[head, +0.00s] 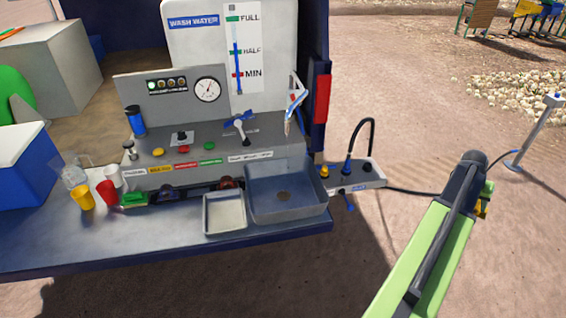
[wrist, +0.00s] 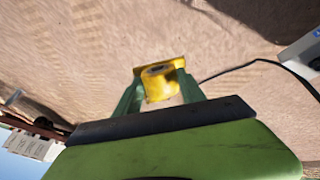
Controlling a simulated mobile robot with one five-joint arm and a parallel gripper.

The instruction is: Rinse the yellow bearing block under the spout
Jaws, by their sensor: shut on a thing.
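The yellow bearing block (wrist: 160,82) is held between the two green fingers of my gripper (wrist: 160,92) in the wrist view, above the sandy ground. In the head view my gripper (head: 486,197) is mostly hidden behind my arm at the right, with a bit of the yellow block (head: 482,209) showing. A thin curved black spout (head: 372,128) stands on a small grey side unit (head: 352,176) to the left of my gripper. A grey basin (head: 285,193) is set in the bench, with a metal spout-like piece (head: 292,103) above it. My gripper is well apart from both.
A shallow grey tray (head: 224,228) sits left of the basin. Yellow and red cups (head: 83,198) stand further left. A black hose (head: 420,191) runs from the side unit toward a metal post (head: 535,130) at right. Open sandy ground lies around my arm.

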